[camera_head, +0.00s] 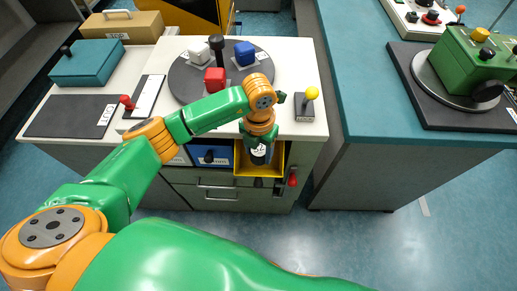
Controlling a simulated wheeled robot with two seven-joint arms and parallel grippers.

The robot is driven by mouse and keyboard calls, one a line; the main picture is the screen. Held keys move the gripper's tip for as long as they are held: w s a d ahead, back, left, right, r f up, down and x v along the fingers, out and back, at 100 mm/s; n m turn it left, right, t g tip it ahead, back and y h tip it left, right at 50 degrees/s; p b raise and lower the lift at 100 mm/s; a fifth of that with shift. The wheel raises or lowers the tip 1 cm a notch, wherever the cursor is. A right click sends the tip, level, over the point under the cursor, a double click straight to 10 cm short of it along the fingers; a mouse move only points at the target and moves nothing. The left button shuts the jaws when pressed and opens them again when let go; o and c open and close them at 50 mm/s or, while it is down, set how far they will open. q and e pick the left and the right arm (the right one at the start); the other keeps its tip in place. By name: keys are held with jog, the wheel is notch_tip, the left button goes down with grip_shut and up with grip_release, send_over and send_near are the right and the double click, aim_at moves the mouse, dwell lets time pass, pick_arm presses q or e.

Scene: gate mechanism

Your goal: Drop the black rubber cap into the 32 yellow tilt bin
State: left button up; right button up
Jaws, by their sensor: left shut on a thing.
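My left gripper (259,146) points down at the front edge of the white-topped cabinet, in front of and over the yellow tilt bin (279,160). The bin is tipped out from the cabinet front, with its yellow rim and inner walls showing. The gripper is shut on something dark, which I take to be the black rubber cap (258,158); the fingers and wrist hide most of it. I cannot tell whether it is above the rim or inside it. A small white label marked 32 shows beside the fingers. My right gripper is not in view.
A blue bin (215,154) is left of the yellow one. A yellow-knobbed lever (311,94) and a turntable (184,82) with red, blue and white blocks are on top. A red handle (292,178) sticks out at right.

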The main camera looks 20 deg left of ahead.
pick_arm(q)
jog(key=o, duration=1.4)
jog(key=shift+o, duration=0.2)
jog(key=shift+r, duration=0.1)
notch_tip(320, 180, up, 7)
jog(key=shift+b, duration=0.65)
